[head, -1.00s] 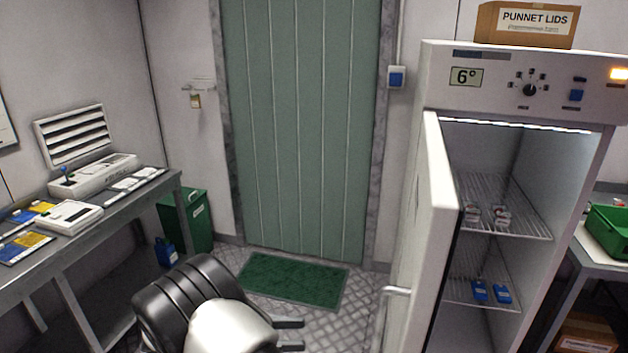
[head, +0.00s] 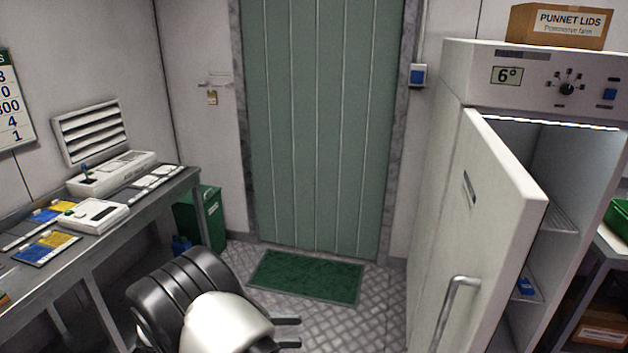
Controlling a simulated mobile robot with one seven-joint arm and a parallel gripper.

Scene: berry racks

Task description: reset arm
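My gripper (head: 287,333) shows low in the head view, at the end of my black and white arm. Its two dark fingers point right and stand apart with a gap between them. Nothing shows between the fingers. The gripper is over the metal tread floor, in front of the green mat (head: 307,277) and left of the fridge door (head: 497,215). The arm is folded close at the bottom of the view.
The fridge (head: 480,66) at right has its door partly open, jutting toward me. A bench (head: 92,235) with devices and cards runs along the left. A green bin (head: 203,220) stands by the wall. A green panelled door (head: 315,130) is at the back.

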